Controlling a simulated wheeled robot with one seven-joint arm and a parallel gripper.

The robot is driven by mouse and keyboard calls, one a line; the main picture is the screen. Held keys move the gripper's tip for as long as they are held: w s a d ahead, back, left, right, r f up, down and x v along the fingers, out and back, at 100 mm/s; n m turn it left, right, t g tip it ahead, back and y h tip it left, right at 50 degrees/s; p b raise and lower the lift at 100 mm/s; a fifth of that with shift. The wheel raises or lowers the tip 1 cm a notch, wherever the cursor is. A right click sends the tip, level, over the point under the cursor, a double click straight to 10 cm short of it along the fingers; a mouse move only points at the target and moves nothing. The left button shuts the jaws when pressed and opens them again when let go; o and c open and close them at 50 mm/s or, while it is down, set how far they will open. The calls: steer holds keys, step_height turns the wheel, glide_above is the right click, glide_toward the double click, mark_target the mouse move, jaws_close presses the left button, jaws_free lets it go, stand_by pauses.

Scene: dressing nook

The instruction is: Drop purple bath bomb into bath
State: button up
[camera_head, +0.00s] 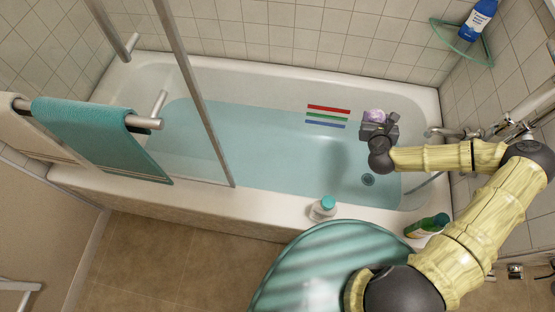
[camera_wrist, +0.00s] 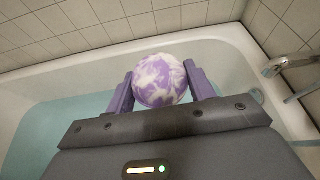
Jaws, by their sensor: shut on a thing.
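The purple bath bomb (camera_wrist: 160,82) is a ball marbled purple and white. In the wrist view it sits between the two purple fingers of my gripper (camera_wrist: 162,88), which is shut on it. In the head view my gripper (camera_head: 378,127) holds the bath bomb (camera_head: 375,115) over the right part of the bath. The white bath (camera_head: 290,69) holds blue-tinted water (camera_head: 260,145). In the wrist view the bath's water (camera_wrist: 75,120) lies below and beyond the ball. The ball's near underside is hidden by my gripper.
A glass screen with a metal post (camera_head: 195,95) stands at the bath's left. Red, green and blue strips (camera_head: 327,117) show near the far side. A tap (camera_head: 455,133) is at right.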

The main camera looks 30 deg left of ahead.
steer(key=s+a+f+n+g+y+b, duration=0.1)
steer(key=a+f+n+y+b, duration=0.1)
steer(key=a, duration=0.9)
steer(key=s+a+f+n+g+y+b, duration=0.1)
steer(key=a+f+b, duration=0.3)
steer(key=a, duration=0.7)
steer(key=s+a+f+n+g+y+b, duration=0.1)
steer(key=a+f+n+g+y+b, duration=0.1)
steer(key=a, duration=0.9)
step_height(320, 180, down, 3)
steer(key=shift+s+a+f+n+y+b, duration=0.15)
steer(key=shift+a+f+n+y+b, duration=0.05)
steer(key=shift+n+y+b, duration=0.75)
steer(key=shift+f, duration=0.1)
step_height(320, 180, down, 6)
steer(key=b, duration=0.3)
steer(key=shift+b, duration=0.3)
steer(key=o, duration=1.1)
steer(key=shift+g, duration=0.3)
